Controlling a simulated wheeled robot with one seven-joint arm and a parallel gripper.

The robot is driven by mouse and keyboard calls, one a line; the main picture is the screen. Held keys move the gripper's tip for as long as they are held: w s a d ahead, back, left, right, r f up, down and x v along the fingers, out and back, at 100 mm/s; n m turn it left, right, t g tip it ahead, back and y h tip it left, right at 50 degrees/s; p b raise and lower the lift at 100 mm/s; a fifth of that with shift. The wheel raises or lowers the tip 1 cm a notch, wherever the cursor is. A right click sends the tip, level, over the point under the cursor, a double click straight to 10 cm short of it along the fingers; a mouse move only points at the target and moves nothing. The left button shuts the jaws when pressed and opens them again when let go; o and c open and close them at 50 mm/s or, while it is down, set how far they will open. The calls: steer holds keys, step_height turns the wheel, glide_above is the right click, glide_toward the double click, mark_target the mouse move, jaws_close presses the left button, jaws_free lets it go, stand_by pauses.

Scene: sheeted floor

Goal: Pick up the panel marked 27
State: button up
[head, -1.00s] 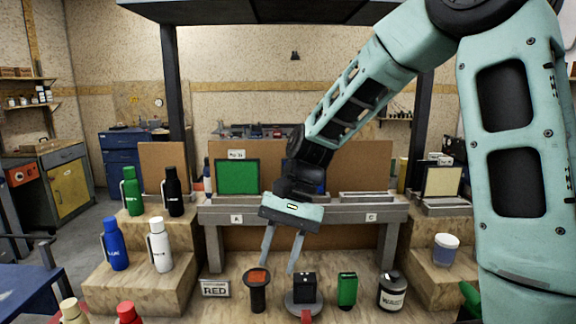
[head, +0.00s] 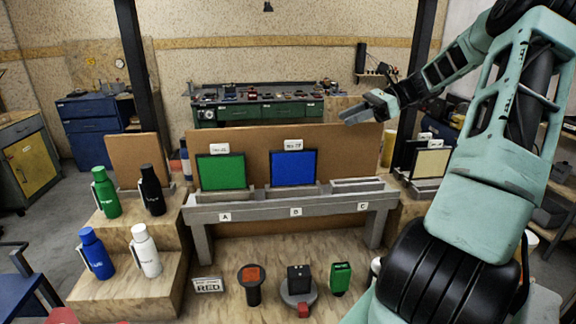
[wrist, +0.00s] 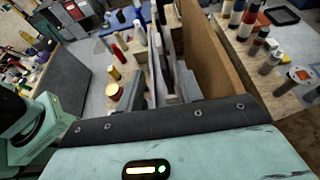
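A blue panel (head: 293,168) stands upright in the rack (head: 240,209) above letter B. The small white label (head: 293,145) above it seems to read No. 27, though the print is tiny. A green panel (head: 222,172) stands above letter A under another label (head: 220,148), whose number I cannot read surely. The slot above C (head: 357,185) holds no panel. My gripper (head: 352,112) is up by the top right of the brown backboard, right of and above the blue panel, apart from it. It looks open and empty, with its fingers seen side-on.
The brown backboard (head: 335,140) rises behind the rack. Bottles stand on wooden steps at left, including a green one (head: 106,192) and a white one (head: 145,250). Several small items, such as a green box (head: 340,278), stand in front below. A cream panel (head: 431,163) is at right.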

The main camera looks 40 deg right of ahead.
steer(key=p, duration=0.4)
glide_toward(293, 142)
steer(key=x, duration=0.4)
steer(key=shift+w+d+f, duration=0.1)
steer(key=shift+w+f, duration=0.1)
steer(key=shift+w, duration=0.3)
steer(key=p+x, duration=0.2)
steer(key=x, duration=0.2)
steer(key=shift+w+a+f+p, duration=0.1)
steer(key=shift+a+p, duration=0.2)
steer(key=shift+a, duration=0.15)
steer(key=shift+w+a+f, duration=0.15)
steer(key=shift+f, duration=0.05)
jaws_close()
